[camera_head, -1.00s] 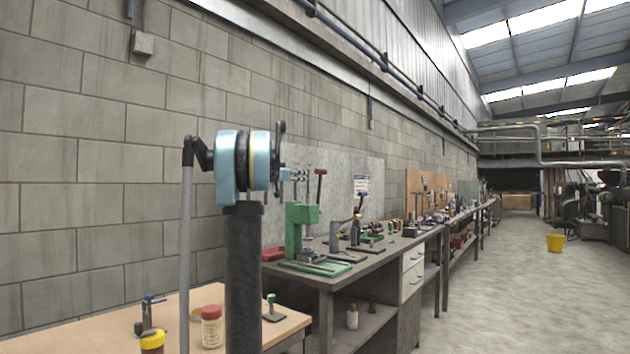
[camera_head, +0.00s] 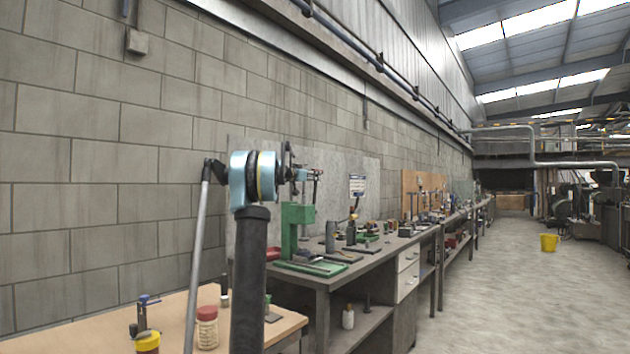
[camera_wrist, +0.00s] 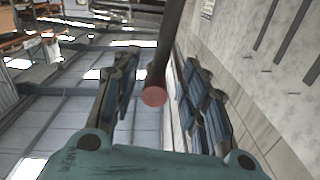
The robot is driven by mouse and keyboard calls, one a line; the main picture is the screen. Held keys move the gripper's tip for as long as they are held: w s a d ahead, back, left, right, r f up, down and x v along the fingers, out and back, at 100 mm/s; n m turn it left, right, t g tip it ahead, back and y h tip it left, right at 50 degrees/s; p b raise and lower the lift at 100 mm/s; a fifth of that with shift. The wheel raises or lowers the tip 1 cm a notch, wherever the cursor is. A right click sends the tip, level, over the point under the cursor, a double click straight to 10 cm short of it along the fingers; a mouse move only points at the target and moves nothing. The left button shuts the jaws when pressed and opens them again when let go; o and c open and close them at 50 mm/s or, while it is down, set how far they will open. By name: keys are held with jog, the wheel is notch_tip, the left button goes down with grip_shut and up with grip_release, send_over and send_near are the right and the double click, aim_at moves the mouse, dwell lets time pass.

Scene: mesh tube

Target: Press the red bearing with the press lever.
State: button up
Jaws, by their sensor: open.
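The green press (camera_head: 297,232) stands on the grey workbench beyond my arm. Its dark lever rod (camera_wrist: 166,45) and the round red knob (camera_wrist: 153,96) on its end show in the wrist view, with the knob between my fingers. My gripper (camera_head: 312,174) is open beside the top of the press in the head view; its fingers also show in the wrist view (camera_wrist: 160,68), spread on either side of the lever. I cannot tell whether either finger touches it. I cannot make out the red bearing in either view.
A wooden table (camera_head: 260,330) in front carries a red-lidded jar (camera_head: 207,328) and a yellow-lidded jar (camera_head: 147,343). The grey workbench (camera_head: 322,283) holds several tools near the press. A yellow bucket (camera_head: 549,242) stands on open floor at right.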

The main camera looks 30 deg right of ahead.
jog(key=shift+x, duration=1.75)
grip_shut()
